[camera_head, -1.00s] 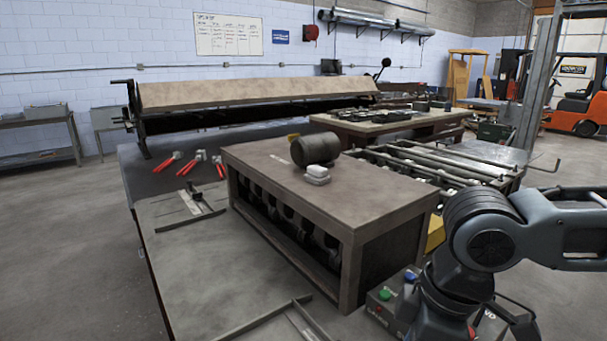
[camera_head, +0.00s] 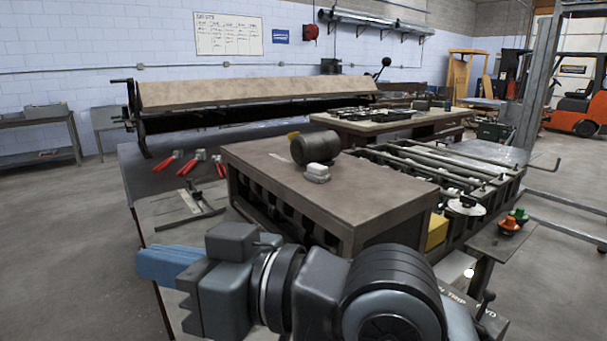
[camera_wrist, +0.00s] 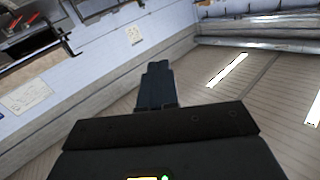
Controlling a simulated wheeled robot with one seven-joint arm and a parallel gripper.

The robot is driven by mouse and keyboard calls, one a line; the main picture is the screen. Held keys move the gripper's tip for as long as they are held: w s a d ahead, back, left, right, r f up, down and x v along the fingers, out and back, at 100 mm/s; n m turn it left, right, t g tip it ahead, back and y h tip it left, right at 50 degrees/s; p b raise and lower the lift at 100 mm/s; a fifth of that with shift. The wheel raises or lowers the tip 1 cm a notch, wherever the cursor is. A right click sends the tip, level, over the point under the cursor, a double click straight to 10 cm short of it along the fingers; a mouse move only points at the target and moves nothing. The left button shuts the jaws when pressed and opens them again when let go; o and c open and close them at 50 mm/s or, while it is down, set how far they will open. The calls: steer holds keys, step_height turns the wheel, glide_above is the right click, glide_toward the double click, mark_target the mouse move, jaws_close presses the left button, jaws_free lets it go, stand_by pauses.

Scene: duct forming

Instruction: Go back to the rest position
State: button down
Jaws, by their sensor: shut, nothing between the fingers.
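My gripper (camera_head: 165,264) is at the lower left in the head view, at the end of my wrist, held sideways over the near part of the workbench. Its blue-grey fingers point left. In the wrist view the fingers (camera_wrist: 155,86) are together and hold nothing. The wrist view is turned, with the wall and ceiling behind the fingers.
Red-handled tools (camera_head: 187,163) and a metal square (camera_head: 192,205) lie on the bench to the left. A long bending machine (camera_head: 255,93) stands behind. Open floor (camera_head: 60,240) lies at left.

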steer(key=w+d+m+t, duration=0.1)
steer(key=d+m+t, duration=0.5)
steer(key=m+t, duration=0.35)
steer(key=s+d+f+m+t+h, duration=0.55)
steer(key=d+f+m+h, duration=0.25)
steer(key=d+f+h, duration=0.35)
steer(key=s+d+f+n+g+h, duration=0.1)
steer(key=s+d+f, duration=0.2)
steer(key=s+d, duration=0.2)
steer(key=s+d+f+n+g+h, duration=0.2)
steer(key=s+d+f, duration=0.2)
steer(key=s, duration=0.8)
steer(key=s+d+f+n+g+h, duration=0.1)
steer(key=s+d+f+g+h, duration=0.1)
steer(key=s+d, duration=0.6)
steer(key=shift+s+f+n+b, duration=0.35)
steer(key=shift+s+f+b, duration=0.1)
steer(key=shift+f, duration=0.4)
steer(key=shift+d, duration=0.1)
